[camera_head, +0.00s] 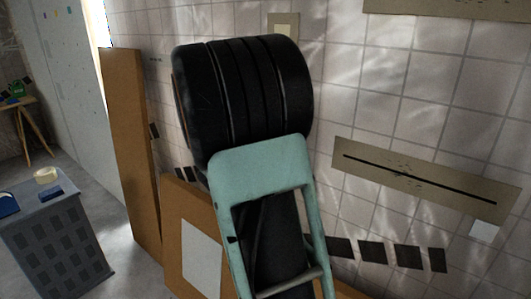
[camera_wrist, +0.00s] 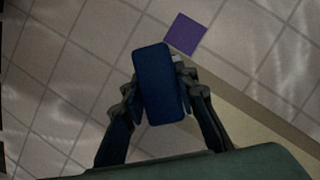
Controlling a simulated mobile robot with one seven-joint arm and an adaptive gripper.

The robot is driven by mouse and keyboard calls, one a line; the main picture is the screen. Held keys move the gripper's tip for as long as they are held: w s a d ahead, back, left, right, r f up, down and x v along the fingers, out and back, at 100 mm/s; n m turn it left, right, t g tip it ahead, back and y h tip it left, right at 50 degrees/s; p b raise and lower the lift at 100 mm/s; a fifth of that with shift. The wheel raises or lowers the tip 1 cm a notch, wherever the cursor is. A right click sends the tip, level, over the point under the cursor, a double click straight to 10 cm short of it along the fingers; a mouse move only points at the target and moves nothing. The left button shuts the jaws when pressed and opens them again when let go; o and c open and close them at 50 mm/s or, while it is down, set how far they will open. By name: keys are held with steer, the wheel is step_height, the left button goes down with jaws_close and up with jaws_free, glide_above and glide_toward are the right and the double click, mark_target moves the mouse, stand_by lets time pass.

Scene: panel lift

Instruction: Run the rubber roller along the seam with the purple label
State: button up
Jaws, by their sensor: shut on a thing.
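In the wrist view my gripper (camera_wrist: 160,88) is shut on a dark blue, rounded block (camera_wrist: 153,60). It may be the roller or its handle; I cannot make out a rubber roll. A purple square label (camera_wrist: 185,34) is on the tiled wall, just right of the block's far end in the picture. A beige strip (camera_wrist: 262,130) runs diagonally at lower right, partly hidden by my gripper; no seam line shows clearly on it. In the head view my arm hides my gripper. A beige panel with a dark seam (camera_head: 460,190) is on the wall to the right.
A white label (camera_head: 483,231) is below that panel. Another beige panel (camera_head: 450,9) is at the top right. Brown boards (camera_head: 130,150) lean at the wall. A grey crate (camera_head: 62,245) with tape and blue things stands left. Grey floor shows between crate and boards.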

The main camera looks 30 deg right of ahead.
steer(key=shift+d+f, duration=0.1)
steer(key=shift+f, duration=0.3)
steer(key=s+a+p, duration=0.1)
steer(key=s+a, duration=0.1)
steer(key=a, duration=0.3)
steer(key=shift+a, duration=0.35)
steer(key=a, duration=0.1)
steer(key=s+a+p, duration=0.1)
steer(key=shift+a, duration=0.4)
steer(key=shift+r, duration=0.1)
stand_by(0.8)
